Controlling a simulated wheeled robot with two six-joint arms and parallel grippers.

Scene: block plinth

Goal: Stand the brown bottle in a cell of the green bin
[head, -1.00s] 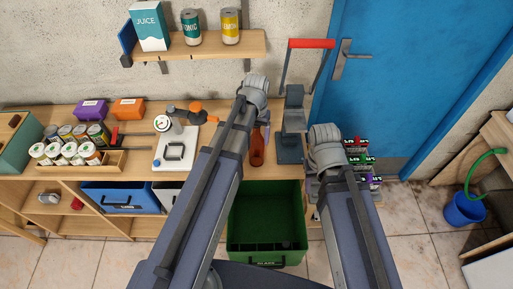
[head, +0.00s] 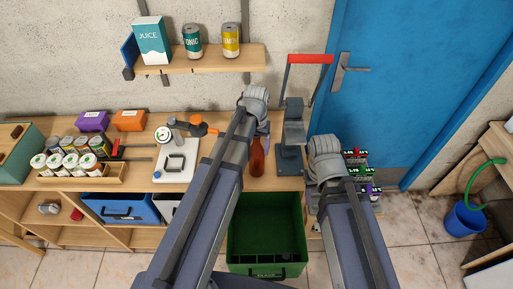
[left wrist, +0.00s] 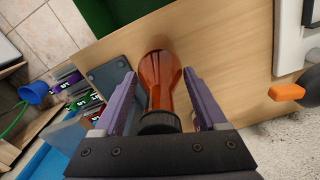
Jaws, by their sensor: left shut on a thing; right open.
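The brown bottle (head: 257,160) is upright at the front of the wooden bench, above the bin in the head view. My left gripper (head: 264,128) is shut on its neck, just below the dark cap. In the left wrist view the bottle (left wrist: 160,75) lies between the two purple fingers of this gripper (left wrist: 160,100). I cannot tell whether its base touches the bench.
A grey press with a red handle (head: 311,59) stands right of the bottle. A gauge device (head: 176,160) and a wooden can rack (head: 85,181) are at left. A blue bucket (head: 465,220) stands on the floor.

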